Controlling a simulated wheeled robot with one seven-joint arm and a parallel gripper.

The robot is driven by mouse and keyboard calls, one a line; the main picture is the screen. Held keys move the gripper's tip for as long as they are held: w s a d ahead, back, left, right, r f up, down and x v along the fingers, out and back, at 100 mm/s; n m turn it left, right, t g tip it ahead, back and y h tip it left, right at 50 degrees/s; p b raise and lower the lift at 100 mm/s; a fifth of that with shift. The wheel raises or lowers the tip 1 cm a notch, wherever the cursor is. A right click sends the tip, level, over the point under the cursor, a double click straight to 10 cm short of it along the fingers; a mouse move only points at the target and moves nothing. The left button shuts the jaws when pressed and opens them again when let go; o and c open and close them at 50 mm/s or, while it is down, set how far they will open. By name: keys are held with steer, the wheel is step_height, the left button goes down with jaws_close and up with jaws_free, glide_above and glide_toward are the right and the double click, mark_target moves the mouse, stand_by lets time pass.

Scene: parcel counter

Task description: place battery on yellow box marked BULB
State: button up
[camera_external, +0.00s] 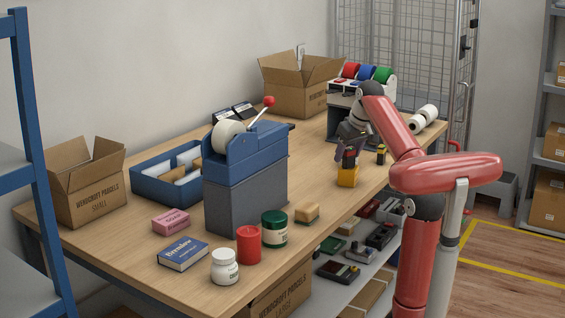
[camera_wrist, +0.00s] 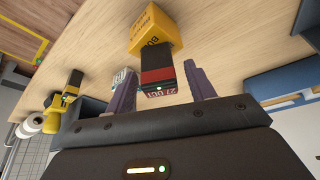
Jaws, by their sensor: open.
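The yellow box (camera_external: 347,178) stands on the counter near its right edge; in the wrist view the yellow box (camera_wrist: 156,30) shows part of its black lettering. A red and black block (camera_wrist: 157,74), likely the battery, stands on top of it; its near end reads "27 OCT" and has a small green dot. The block (camera_external: 349,157) also shows in the external view. My gripper (camera_wrist: 163,88) is open, with one purple-grey finger on each side of the block and gaps beside it. In the external view my gripper (camera_external: 348,148) is just above the box, partly covering the block.
A yellow and black item (camera_external: 381,155) stands right of the box. A blue and grey tape machine (camera_external: 245,180) is to the left, with a sponge (camera_external: 307,213), a green jar (camera_external: 275,231) and a red can (camera_external: 248,246) near the front edge.

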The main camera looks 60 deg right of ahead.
steer(key=p+v, duration=0.3)
steer(key=v, duration=0.7)
steer(key=shift+s+r, duration=0.2)
steer(key=shift+r, duration=0.15)
steer(key=shift+f, duration=0.1)
steer(key=s+a+f+n+g+h+b, duration=0.1)
steer(key=s+a+f+n+b, duration=0.2)
steer(key=f, duration=0.6)
steer(key=s+a+f+n+g+b, duration=0.1)
steer(key=s+a+f, duration=0.3)
steer(key=f, duration=0.5)
steer(key=s+a+f+n+g+h+b, duration=0.15)
steer(key=s+f, duration=0.25)
steer(key=f, duration=0.6)
steer(key=w+a+f+m+t+y+p, duration=0.1)
steer(key=w+a+f+t+y+p, duration=0.3)
steer(key=a, duration=0.7)
step_height(320, 180, down, 3)
steer(key=shift+w+f+t+p, duration=0.1)
steer(key=shift+w+t+p, duration=0.45)
steer(key=shift+w+p, duration=0.5)
